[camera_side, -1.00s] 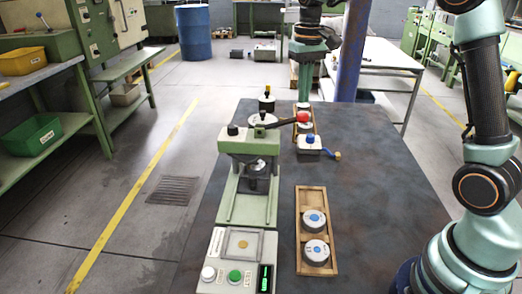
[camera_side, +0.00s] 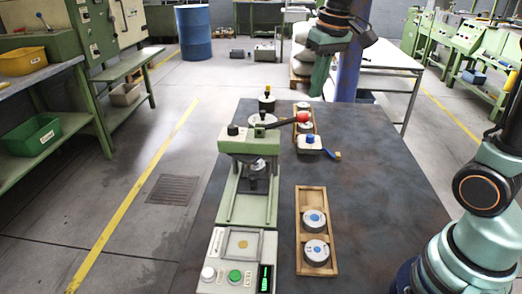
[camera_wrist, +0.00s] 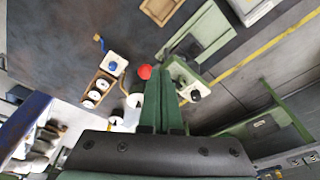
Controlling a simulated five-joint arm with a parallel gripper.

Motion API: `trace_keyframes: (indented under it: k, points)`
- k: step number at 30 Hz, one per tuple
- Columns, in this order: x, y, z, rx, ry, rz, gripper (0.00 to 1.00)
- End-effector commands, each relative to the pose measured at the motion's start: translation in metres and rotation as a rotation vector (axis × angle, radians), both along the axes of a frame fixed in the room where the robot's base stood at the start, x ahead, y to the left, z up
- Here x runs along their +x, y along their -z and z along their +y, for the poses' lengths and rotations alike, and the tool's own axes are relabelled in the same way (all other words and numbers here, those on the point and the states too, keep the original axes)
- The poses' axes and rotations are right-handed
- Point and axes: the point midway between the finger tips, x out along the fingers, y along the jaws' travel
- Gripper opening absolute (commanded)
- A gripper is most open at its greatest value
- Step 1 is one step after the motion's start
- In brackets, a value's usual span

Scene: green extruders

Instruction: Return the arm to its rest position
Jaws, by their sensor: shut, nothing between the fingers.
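My gripper (camera_side: 318,90) is raised above the far end of the dark table (camera_side: 385,190), with its green fingers pointing down. In the wrist view its two green fingers (camera_wrist: 160,98) lie together, shut, with nothing seen between them. The green press (camera_side: 250,170) with a red-knobbed lever stands on the table's left side. The gripper is apart from everything on the table.
A small white block with a blue knob and yellow-ended handle (camera_side: 309,143) sits beside the far tray. A control panel (camera_side: 238,255) is at the table's front left. A dark blue post (camera_side: 350,60) rises behind the table. The table's right half is clear.

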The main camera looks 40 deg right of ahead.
Motion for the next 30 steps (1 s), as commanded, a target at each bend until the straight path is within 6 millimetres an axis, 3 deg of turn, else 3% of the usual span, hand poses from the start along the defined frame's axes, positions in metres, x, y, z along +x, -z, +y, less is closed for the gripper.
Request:
trace_keyframes:
  k: [6,14,19,30]
  points:
    - [-0.050,0.004,0.020,-0.018,-0.071,-0.136,0.00]
    - [-0.092,0.028,0.034,-0.031,-0.137,-0.262,0.00]
    - [-0.102,0.038,0.037,-0.036,-0.155,-0.299,0.00]
    - [-0.104,0.040,0.038,-0.037,-0.158,-0.301,0.00]
